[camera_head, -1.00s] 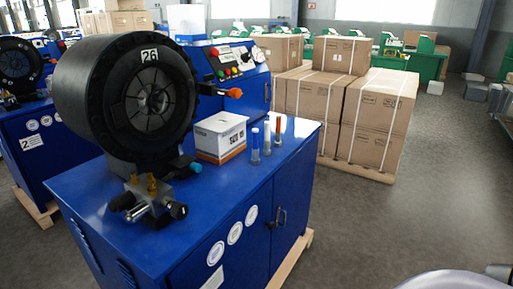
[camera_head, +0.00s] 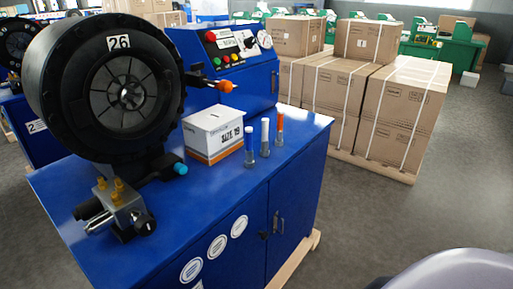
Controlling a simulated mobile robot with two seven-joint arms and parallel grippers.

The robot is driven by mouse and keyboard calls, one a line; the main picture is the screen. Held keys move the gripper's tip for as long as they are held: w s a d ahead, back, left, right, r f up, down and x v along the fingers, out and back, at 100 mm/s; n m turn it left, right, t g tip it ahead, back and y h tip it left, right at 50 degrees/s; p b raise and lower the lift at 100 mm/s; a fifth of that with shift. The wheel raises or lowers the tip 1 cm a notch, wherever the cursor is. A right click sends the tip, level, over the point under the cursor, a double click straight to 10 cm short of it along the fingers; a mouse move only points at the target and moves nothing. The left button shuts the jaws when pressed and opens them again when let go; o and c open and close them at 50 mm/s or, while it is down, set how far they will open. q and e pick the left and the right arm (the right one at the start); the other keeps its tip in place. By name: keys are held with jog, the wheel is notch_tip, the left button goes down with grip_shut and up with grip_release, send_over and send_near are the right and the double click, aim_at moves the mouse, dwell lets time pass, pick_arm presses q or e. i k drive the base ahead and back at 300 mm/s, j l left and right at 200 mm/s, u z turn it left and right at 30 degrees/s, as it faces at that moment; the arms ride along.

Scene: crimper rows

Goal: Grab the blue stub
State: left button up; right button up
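The blue stub (camera_head: 249,145) stands upright on the blue cabinet top (camera_head: 222,185), with a grey lower part. It is the leftmost of three stubs in a short row. A white stub (camera_head: 265,138) stands in the middle and an orange stub (camera_head: 279,130) at the right. The stubs stand apart from one another, just right of a white box (camera_head: 214,131) marked "SIZE 19". Neither of my grippers is in view.
A black crimper head (camera_head: 110,85) numbered 26 stands left of the box, with a valve fitting (camera_head: 122,208) in front. A blue control panel (camera_head: 229,55) stands behind. Strapped cartons (camera_head: 385,105) stand on a pallet to the right. The cabinet top's front right is clear; grey floor lies beyond.

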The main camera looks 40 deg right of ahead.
aim_at(249, 162)
jog(key=i+l, duration=0.1)
jog(key=l, duration=0.45)
jog(key=i+l, duration=0.1)
jog(key=l, duration=0.4)
jog(key=i+l, duration=0.1)
jog(key=l, duration=0.45)
